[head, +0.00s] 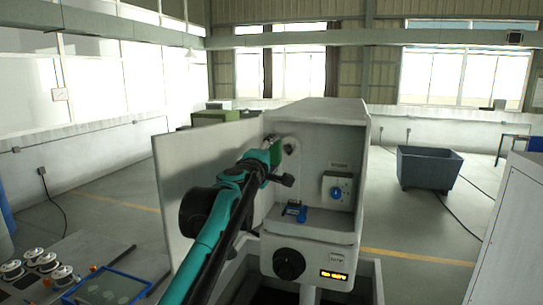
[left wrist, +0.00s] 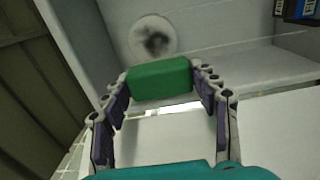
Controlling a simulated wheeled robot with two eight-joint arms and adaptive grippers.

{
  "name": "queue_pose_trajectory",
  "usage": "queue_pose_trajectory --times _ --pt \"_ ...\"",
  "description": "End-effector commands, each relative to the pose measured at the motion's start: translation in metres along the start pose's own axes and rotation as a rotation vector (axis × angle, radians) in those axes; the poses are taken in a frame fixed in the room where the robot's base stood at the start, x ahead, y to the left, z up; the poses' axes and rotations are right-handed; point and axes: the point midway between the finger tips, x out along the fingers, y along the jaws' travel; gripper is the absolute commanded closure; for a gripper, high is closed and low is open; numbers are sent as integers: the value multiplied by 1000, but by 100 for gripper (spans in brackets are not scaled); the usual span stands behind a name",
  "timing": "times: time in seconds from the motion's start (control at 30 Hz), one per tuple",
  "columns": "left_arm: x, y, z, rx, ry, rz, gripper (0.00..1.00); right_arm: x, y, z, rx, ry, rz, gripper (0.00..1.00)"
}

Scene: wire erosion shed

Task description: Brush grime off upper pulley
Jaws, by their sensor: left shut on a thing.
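My left gripper (head: 270,160) is shut on a green block-shaped brush (head: 277,154), inside the open machine cabinet. In the left wrist view the green brush (left wrist: 160,77) sits between the two fingertips (left wrist: 160,84); its bristles cannot be made out. The upper pulley (head: 291,145) is a pale round disc on the cabinet's back wall, just beyond the brush. In the left wrist view the pulley (left wrist: 152,38) has a dark smudge of grime at its middle. The brush covers its lower edge there; I cannot tell whether they touch. My right gripper is not in view.
The cabinet (head: 345,125) has an open door panel (head: 172,190) at left. A tray (head: 105,287) and several spools stand at lower left.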

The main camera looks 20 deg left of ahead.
Motion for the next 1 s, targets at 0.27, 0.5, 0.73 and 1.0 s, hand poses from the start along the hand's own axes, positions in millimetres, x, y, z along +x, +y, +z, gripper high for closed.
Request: queue_pose_trajectory --times 0.27,0.5,0.73,1.0 --pt "0 0 0 0 0 0 64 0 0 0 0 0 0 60" --pt "1 0 0 0 0 0 64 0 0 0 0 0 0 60" --pt "5 0 0 0 0 0 64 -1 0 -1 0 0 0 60" --pt "10 0 0 0 0 0 64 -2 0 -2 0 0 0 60"
